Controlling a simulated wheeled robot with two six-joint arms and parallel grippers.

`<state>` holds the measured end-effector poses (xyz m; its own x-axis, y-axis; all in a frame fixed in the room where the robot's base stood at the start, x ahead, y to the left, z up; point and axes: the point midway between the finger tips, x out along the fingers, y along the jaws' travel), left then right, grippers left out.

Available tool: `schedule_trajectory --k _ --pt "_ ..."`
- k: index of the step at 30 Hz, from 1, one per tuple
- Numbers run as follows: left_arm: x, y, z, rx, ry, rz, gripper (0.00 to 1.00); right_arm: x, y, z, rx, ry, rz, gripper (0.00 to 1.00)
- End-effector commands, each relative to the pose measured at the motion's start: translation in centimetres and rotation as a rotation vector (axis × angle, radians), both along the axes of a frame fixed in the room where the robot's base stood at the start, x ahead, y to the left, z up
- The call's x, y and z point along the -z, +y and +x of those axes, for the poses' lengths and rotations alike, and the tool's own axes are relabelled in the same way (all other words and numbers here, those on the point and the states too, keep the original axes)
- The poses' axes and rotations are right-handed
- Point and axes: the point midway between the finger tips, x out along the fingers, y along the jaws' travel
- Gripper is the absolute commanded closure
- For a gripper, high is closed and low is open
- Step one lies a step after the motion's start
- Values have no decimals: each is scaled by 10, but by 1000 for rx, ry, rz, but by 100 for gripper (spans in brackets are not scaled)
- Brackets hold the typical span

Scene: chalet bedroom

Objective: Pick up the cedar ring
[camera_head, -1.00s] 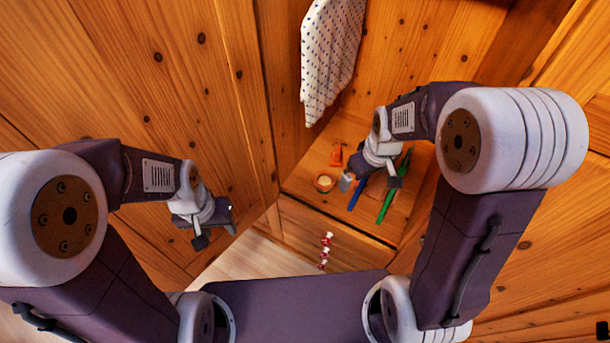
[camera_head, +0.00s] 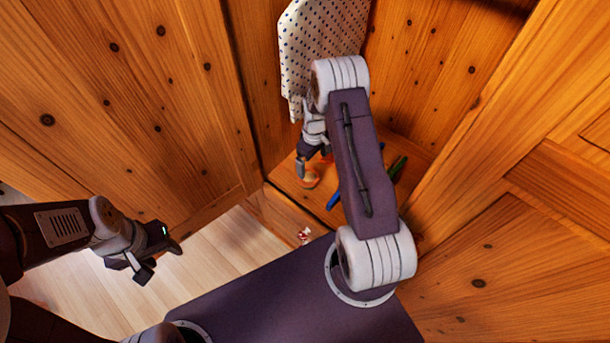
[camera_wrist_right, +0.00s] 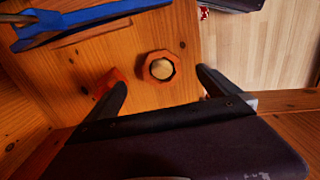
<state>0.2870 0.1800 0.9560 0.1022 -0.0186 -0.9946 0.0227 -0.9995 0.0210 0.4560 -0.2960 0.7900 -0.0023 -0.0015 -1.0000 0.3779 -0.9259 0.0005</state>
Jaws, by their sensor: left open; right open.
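The cedar ring (camera_wrist_right: 158,67) is an orange-brown, many-sided wooden ring with a paler middle, lying on the wooden surface in the right wrist view. In the head view the ring (camera_head: 309,182) shows just below my right gripper (camera_head: 313,166). In the wrist view the open fingers of my right gripper (camera_wrist_right: 162,78) stand on either side of the ring, with nothing held between them. I cannot tell the remaining height. My left gripper (camera_head: 160,258) is open and empty over the floor at the left.
An orange piece (camera_wrist_right: 108,82) lies beside the left finger in the wrist view. A blue tool (camera_wrist_right: 92,17) and a green item (camera_head: 398,168) lie on the wooden surface (camera_head: 285,173). A dotted cloth (camera_head: 318,40) hangs behind. A small red-and-white object (camera_head: 304,235) is in front, lower down.

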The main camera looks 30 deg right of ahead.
Motion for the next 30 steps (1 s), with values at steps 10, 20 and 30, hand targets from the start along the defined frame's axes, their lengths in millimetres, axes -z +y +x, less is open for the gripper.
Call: schedule_trajectory --k 10,20,30 --pt "-2 0 0 0 0 0 53 38 1 0 -1 0 0 0" --pt "-6 0 0 0 0 0 53 83 3 2 -1 1 0 0" --pt "-6 0 0 0 0 0 53 90 3 3 -1 -1 -1 14"
